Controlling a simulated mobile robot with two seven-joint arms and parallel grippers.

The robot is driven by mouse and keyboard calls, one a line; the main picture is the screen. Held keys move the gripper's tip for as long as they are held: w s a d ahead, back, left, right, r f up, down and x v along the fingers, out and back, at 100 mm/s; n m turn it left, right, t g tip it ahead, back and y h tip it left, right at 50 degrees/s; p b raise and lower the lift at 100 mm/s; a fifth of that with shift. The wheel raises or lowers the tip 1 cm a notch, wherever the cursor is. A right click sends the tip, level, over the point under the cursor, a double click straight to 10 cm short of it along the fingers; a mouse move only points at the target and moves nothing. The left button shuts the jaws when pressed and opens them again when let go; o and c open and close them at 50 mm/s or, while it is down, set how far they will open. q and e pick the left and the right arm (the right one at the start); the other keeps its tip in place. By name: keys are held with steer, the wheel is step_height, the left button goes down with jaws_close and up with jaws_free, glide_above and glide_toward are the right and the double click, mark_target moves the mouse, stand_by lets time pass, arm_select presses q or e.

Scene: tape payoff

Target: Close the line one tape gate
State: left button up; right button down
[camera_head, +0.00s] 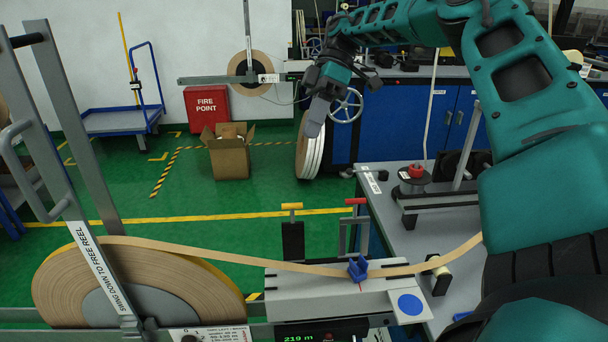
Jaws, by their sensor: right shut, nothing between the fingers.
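A grey barred gate (72,195) with a side handle stands at the left in the head view, leaning across the front of a large tan tape reel (60,290). Its label reads "SWING DOWN TO FREE REEL". I cannot tell whether it is latched. Tan tape (220,258) runs from the reel to the right, over a pale block (300,285) and past a blue knob (357,268). My right gripper (315,122) is shut and empty, pointing down at the upper middle, apart from the gate and reel. My left gripper is out of view.
A grey bench (400,235) with fittings stands at the right, partly behind my right arm. Yellow and red handled levers (292,207) rise behind the pale block. A cardboard box (230,155), blue trolley (120,122) and red fire point box (207,105) stand farther back. Green floor lies between.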

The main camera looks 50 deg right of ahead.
steer(key=s+a+f+p, duration=0.1)
steer(key=s+a+f, duration=0.3)
steer(key=a+f, duration=0.4)
steer(key=shift+a+p, duration=0.2)
steer(key=shift+p, duration=0.15)
steer(key=shift+s, duration=0.1)
stand_by(0.5)
